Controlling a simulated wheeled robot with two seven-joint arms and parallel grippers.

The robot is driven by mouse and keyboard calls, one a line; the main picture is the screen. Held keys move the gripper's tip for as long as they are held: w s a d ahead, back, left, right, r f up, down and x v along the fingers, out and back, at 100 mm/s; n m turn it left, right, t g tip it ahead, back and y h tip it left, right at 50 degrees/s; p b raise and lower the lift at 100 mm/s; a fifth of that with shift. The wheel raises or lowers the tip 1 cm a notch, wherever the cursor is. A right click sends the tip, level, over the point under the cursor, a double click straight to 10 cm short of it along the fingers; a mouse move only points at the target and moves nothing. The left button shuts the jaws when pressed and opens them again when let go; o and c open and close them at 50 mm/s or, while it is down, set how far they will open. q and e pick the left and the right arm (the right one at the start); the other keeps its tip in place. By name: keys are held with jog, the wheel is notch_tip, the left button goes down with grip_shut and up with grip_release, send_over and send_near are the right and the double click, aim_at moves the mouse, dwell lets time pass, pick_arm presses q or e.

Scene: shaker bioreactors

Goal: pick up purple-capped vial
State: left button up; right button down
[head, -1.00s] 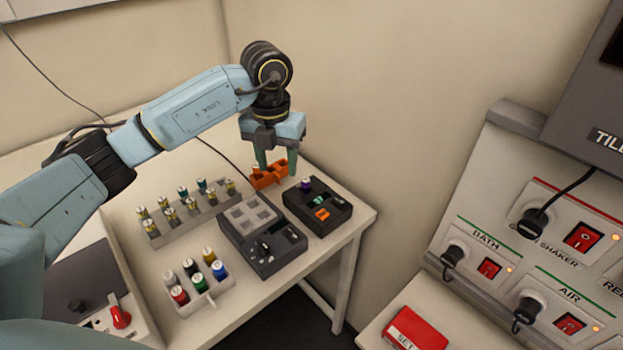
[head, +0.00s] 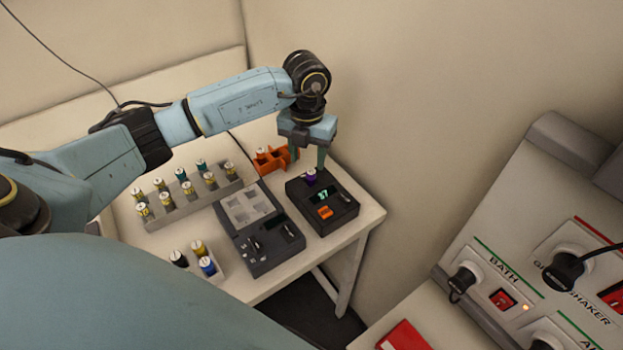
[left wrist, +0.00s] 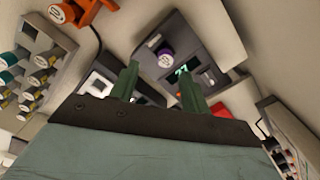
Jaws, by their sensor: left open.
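The purple-capped vial (head: 311,176) stands in the back left part of a dark box (head: 338,214) with a lit green display. Its cap also shows in the left wrist view (left wrist: 165,57), beyond the fingertips and between their lines. My left gripper (head: 307,166) points down just above and around the vial's spot in the head view, its two green fingers apart. In the left wrist view the open gripper (left wrist: 160,75) has nothing between its fingers. I cannot tell the exact height gap to the cap. My right gripper is not in view.
An orange holder (head: 270,158) with a vial stands just left of the gripper. A grey device with white wells (head: 248,206) sits beside the dark box. A rack of vials (head: 190,205) is farther left. A wall rises close behind the table.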

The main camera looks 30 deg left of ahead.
aim_at(311, 172)
pick_arm(q)
jog(key=f, duration=0.4)
jog(key=shift+w+d+f+p, duration=0.15)
jog(key=shift+d+f+p, duration=0.05)
jog(key=shift+d+p, duration=0.2)
jog(key=shift+f, duration=0.25)
jog(key=shift+c, duration=0.4)
jog(key=c, duration=0.8)
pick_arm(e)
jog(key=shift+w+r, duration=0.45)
pick_arm(q)
notch_tip(311, 172, up, 10)
jog(key=shift+b, duration=0.45)
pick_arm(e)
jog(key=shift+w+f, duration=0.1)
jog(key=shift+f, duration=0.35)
